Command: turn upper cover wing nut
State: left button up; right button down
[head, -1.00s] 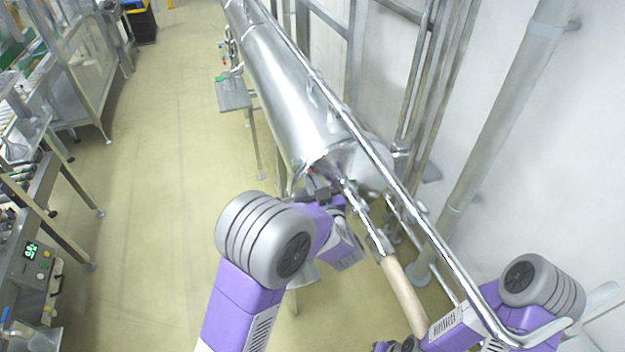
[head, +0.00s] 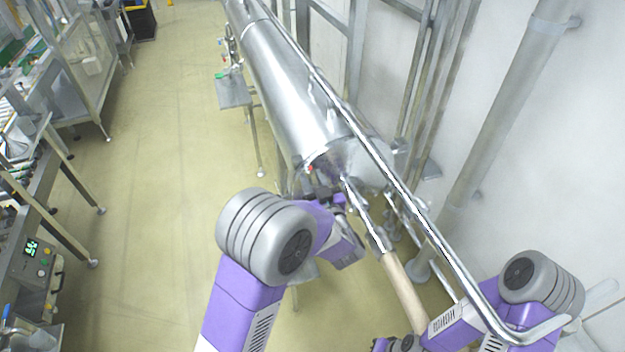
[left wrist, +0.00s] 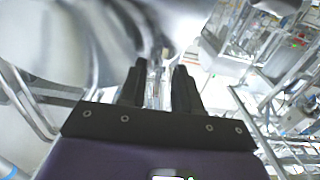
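The steel cylinder (head: 290,95) runs diagonally through the head view, its cover end (head: 350,165) at the lower right. My left gripper (head: 314,186) is at the lower left rim of this end, partly hidden by my arm. In the left wrist view its two black fingers (left wrist: 160,68) stand apart. A narrow shiny metal part (left wrist: 155,80) shows in the gap; it may be the wing nut or its bolt, but I cannot tell which, nor whether the fingers touch it. My right arm is at the lower right of the head view; its gripper's fingers are not visible.
A long steel pipe (head: 385,175) passes over the cylinder, and a second pipe with a beige section (head: 402,288) comes off its end. A small metal table (head: 234,92) stands left of the cylinder. The floor (head: 165,190) on the left is clear.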

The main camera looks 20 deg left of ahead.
pick_arm(q)
jog(key=v, duration=0.7)
jog(key=shift+b, duration=0.4)
jog(key=shift+s, duration=0.1)
jog(key=s+f+m+g+h+b, duration=0.1)
jog(key=f+g+h+b, duration=0.15)
jog(key=f, duration=0.75)
jog(key=s+a+f+m+g+h+b, duration=0.1)
jog(key=s+f+m+g+h, duration=0.15)
jog(key=f, duration=0.85)
jog(key=f+g+h+b, duration=0.15)
jog(key=f+h, duration=0.25)
jog(key=f, duration=0.6)
jog(key=s+d+f+g+h+b, duration=0.1)
jog(key=s+f+g, duration=0.3)
jog(key=s, duration=0.5)
jog(key=s+d+f+g+h+b, duration=0.1)
jog(key=s+f+g+h, duration=0.3)
jog(key=s+f, duration=0.4)
jog(key=shift+s+d+f+m+b, duration=0.25)
jog(key=shift+s+f+m+b, duration=0.15)
jog(key=shift+s, duration=0.5)
jog(key=shift+a, duration=0.1)
